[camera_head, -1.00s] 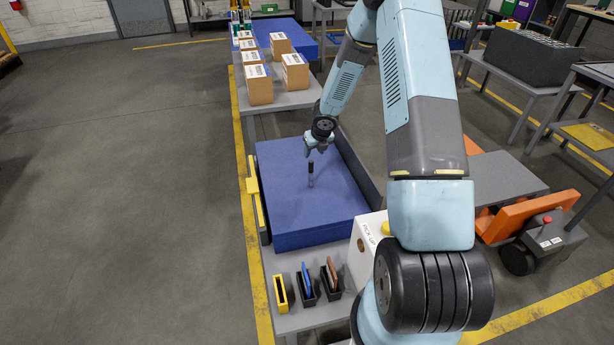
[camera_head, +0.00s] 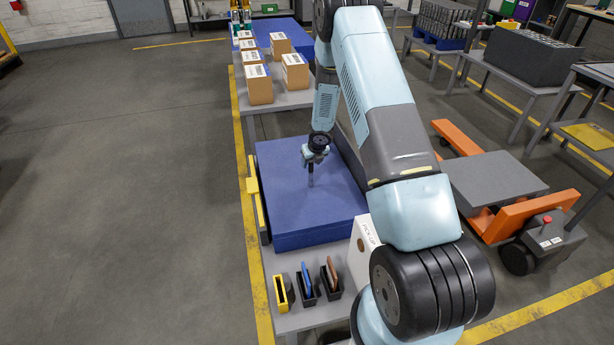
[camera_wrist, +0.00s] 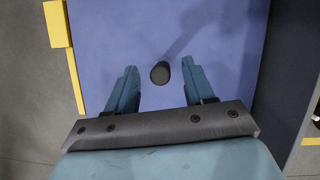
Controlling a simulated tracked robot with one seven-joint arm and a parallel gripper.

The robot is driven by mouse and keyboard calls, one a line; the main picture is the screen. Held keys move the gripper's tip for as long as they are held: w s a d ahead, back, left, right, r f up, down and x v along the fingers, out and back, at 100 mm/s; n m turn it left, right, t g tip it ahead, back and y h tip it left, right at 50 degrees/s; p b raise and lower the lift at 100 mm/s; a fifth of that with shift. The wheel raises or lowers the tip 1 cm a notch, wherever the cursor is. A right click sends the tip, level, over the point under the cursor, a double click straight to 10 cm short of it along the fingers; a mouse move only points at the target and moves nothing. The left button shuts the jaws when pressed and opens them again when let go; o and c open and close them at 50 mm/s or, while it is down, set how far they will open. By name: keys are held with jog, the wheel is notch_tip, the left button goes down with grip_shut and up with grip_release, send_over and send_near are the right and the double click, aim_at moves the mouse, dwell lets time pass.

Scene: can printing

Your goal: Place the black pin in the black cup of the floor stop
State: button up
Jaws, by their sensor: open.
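The black pin (camera_head: 310,177) stands upright on the blue sheet stack (camera_head: 275,215). The wrist view shows its round dark top (camera_wrist: 160,74) from above. My gripper (camera_head: 314,156) is open just above the pin. A yellow piece (camera_head: 256,195) runs along the left edge of the stack and also shows in the wrist view (camera_wrist: 56,24). I cannot make out a black cup.
Narrow holders, one yellow (camera_head: 284,293) and two black with blue and brown inserts, stand on the grey front table (camera_head: 298,322). A white box (camera_head: 362,250) is beside my arm. Cardboard boxes (camera_head: 259,85) are behind. An orange pallet truck (camera_head: 545,210) is at right.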

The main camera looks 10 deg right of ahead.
aim_at(310, 167)
jog(key=shift+x, duration=2.1)
jog(key=shift+s, duration=0.1)
jog(key=shift+c, duration=0.2)
grip_shut()
